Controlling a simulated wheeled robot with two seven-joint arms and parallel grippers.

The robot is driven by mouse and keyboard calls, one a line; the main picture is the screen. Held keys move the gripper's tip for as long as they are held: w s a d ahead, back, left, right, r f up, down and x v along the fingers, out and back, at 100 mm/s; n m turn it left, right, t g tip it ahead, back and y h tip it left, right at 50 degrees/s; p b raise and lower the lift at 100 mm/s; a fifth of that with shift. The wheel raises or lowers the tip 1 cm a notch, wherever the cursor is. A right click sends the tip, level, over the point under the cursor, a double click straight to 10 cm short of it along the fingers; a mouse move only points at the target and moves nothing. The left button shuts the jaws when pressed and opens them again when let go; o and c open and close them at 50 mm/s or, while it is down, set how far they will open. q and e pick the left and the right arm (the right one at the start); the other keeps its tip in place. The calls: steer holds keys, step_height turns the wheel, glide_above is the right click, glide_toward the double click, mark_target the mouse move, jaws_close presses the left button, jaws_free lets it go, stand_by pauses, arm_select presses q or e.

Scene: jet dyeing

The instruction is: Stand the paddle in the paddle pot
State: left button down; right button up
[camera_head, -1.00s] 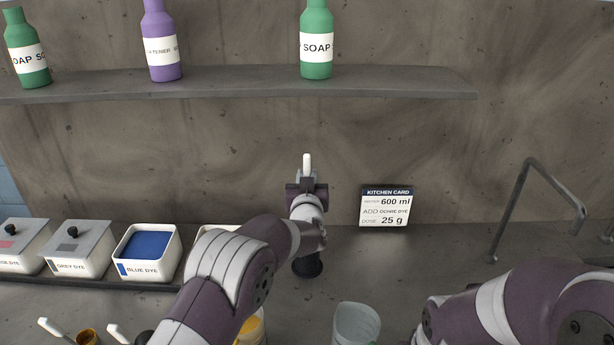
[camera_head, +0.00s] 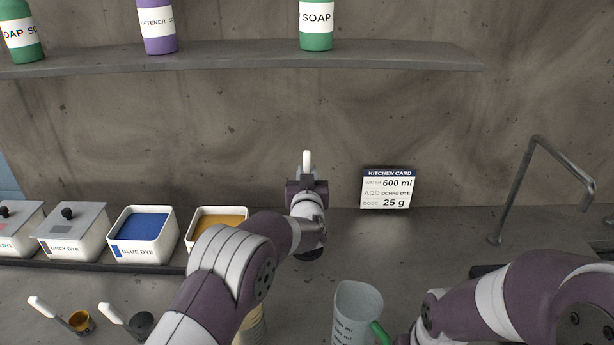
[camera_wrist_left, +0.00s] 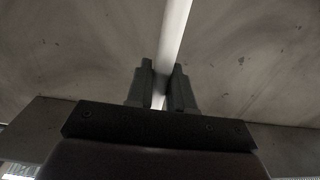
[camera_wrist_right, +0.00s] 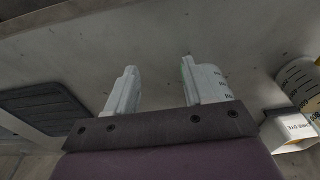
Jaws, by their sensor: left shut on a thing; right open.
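My left gripper (camera_head: 307,178) is raised in front of the back wall, shut on the paddle. The paddle's white shaft (camera_head: 306,160) sticks up above the fingers in the head view. In the left wrist view the white shaft (camera_wrist_left: 175,32) runs between the two dark fingers (camera_wrist_left: 163,85). The paddle's other end is hidden. I cannot make out the paddle pot for certain; a dark round shape (camera_head: 309,254) shows partly behind my left forearm. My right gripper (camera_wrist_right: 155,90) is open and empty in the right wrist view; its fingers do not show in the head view.
A clear beaker (camera_head: 356,306) stands at the front middle. Dye bins, blue (camera_head: 142,237) and ochre (camera_head: 222,217) among them, line the left. The kitchen card (camera_head: 388,188) leans on the wall; a metal pipe (camera_head: 518,190) rises right. A shelf (camera_head: 240,62) with bottles hangs above.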

arm_select(q)
steer(key=shift+f, duration=0.15)
steer(key=shift+f+b, duration=1.25)
steer(key=shift+f, duration=0.15)
steer(key=c, duration=0.9)
jaws_free()
